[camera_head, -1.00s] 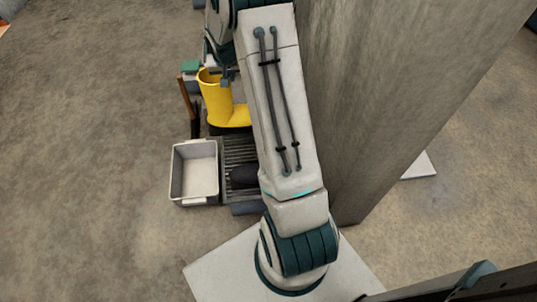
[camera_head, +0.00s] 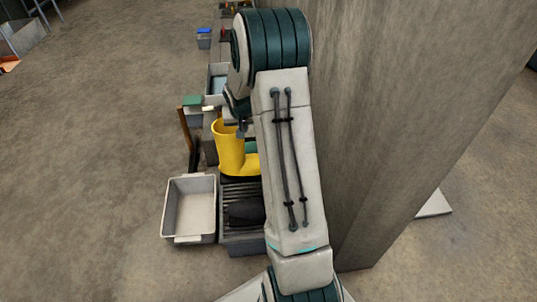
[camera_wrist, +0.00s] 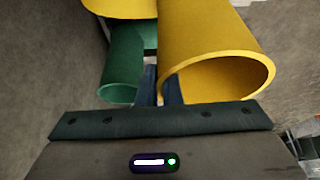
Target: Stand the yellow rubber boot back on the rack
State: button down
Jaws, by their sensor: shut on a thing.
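The yellow rubber boot (camera_head: 229,146) is upright in the head view, its toe to the right and partly hidden behind my arm. It is at the far end of the slatted rack (camera_head: 240,190); I cannot tell whether its sole touches the rack. My gripper (camera_head: 240,131) is at the boot's top edge. In the wrist view the fingers of my gripper (camera_wrist: 160,86) are shut on the left rim of the boot (camera_wrist: 215,45), whose round opening faces the camera. A green boot-like tube (camera_wrist: 122,68) is just left of the fingers.
A grey bin (camera_head: 190,208) stands left of the rack. A dark object (camera_head: 245,212) lies on the slats. A concrete pillar (camera_head: 370,130) rises close to the right of my arm. More containers stand beyond the boot. The floor at left is open.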

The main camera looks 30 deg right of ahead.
jog(key=shift+s+d+f+b, duration=0.4)
jog(key=shift+d+f+b, duration=0.4)
jog(key=shift+d+f, duration=0.65)
jog(key=shift+s+d+f+b, duration=0.4)
jog(key=shift+d+f+b, duration=0.35)
jog(key=shift+d+f, duration=0.7)
jog(key=shift+s+d+f+b, duration=0.4)
jog(key=shift+d+f+b, duration=0.4)
jog(key=shift+d+f, duration=0.6)
jog(key=shift+a+f, duration=0.2)
jog(key=shift+f, duration=0.1)
jog(key=c, duration=1.6)
grip_release()
jog(key=shift+f, duration=0.1)
